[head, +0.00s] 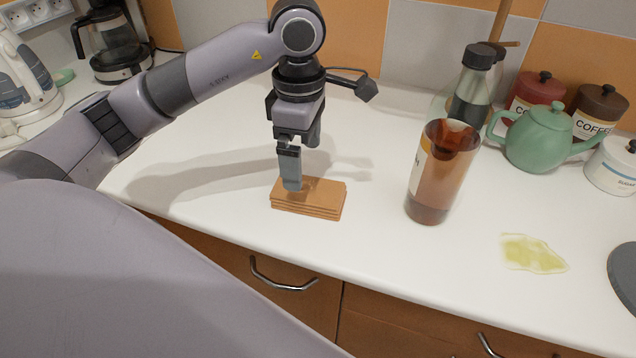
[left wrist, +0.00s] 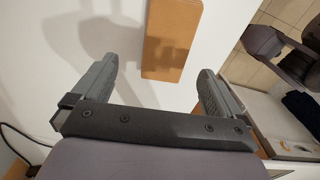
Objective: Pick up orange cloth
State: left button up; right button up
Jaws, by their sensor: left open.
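The orange cloth (head: 312,199) lies folded in a neat stack on the white counter, near its front edge, in the head view. In the left wrist view the cloth (left wrist: 170,42) shows beyond the fingers, within the gap between them and closer to the right finger. My left gripper (head: 291,186) points down at the cloth's back left part and covers a bit of it. In the left wrist view my left gripper (left wrist: 155,88) is open with nothing between its fingers. I cannot tell whether the fingertips touch the cloth. My right gripper is not in view.
A brown transparent container (head: 437,175) stands right of the cloth. A yellow-green spill (head: 532,254) lies at the front right. A green teapot (head: 539,137), a dark bottle (head: 473,90) and canisters (head: 598,108) stand at the back right. The counter (head: 220,180) left of the cloth is clear.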

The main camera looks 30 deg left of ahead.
pick_arm(q)
jog(key=shift+s+f, duration=0.35)
jog(key=shift+f, duration=0.45)
notch_tip(320, 180, down, 4)
jog(key=shift+s+f+p, duration=0.1)
jog(key=shift+f+p, duration=0.15)
jog(key=shift+p, duration=0.25)
jog(key=c, duration=1.1)
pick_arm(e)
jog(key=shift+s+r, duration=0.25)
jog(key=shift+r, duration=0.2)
pick_arm(q)
jog(key=shift+r, duration=0.1)
notch_tip(320, 180, up, 8)
jog(key=shift+r, duration=0.25)
notch_tip(320, 180, up, 11)
jog(key=p, duration=0.2)
jog(key=shift+r+p, duration=0.2)
jog(key=shift+p, duration=0.1)
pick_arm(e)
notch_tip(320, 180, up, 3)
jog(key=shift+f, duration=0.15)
